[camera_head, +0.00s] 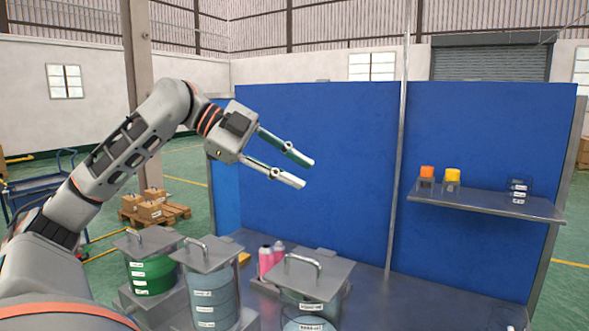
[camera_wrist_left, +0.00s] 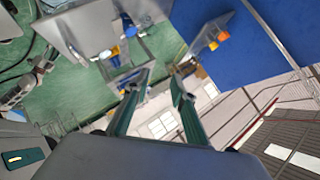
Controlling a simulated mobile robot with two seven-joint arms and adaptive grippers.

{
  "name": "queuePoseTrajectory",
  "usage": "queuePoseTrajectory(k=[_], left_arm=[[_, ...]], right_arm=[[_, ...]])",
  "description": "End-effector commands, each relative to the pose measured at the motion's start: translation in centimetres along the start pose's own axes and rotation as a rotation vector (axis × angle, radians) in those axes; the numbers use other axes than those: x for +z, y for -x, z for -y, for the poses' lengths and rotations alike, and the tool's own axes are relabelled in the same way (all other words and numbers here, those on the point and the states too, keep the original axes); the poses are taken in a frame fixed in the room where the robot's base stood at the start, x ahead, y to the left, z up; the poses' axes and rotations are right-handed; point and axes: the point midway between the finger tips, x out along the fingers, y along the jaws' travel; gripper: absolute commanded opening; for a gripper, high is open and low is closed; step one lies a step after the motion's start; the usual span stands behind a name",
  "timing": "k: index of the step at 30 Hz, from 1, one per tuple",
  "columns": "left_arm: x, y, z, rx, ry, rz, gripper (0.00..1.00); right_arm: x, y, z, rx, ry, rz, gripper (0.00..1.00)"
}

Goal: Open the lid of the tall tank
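Three clear tanks with flat square metal lids stand at the front of the bench. The middle tank (camera_head: 212,296) looks tall, with pale blue-grey content and several labels; I take it as the tall tank. Its lid (camera_head: 214,256) lies flat on top, with a bar handle (camera_head: 197,246). My left gripper (camera_head: 303,173) is up in the air, above and to the right of that lid, in front of the blue panel. Its two fingers are apart with nothing between them; they also show apart in the left wrist view (camera_wrist_left: 160,80). My right gripper is not in view.
A green-filled tank (camera_head: 152,274) stands left, and a lidded tank (camera_head: 310,308) stands front right. Pink bottles (camera_head: 266,259) stand behind them. A shelf (camera_head: 490,203) on the blue panel (camera_head: 330,170) holds orange and yellow pieces. The bench right of the tanks looks mostly clear.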

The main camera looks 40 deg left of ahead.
Motion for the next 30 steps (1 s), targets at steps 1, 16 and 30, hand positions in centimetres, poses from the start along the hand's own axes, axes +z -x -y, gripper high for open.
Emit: queuePoseTrajectory(k=[1,16,30], left_arm=[[0.0,0.0,0.0,0.000,0.000,0.000,0.25],[0.0,0.0,0.0,0.000,0.001,-0.001,0.25],[0.0,6.2,0.1,-0.004,0.001,-0.002,0.25]], right_arm=[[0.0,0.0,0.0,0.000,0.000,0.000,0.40],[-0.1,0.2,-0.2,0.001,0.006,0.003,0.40],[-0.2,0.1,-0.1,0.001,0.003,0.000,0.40]])
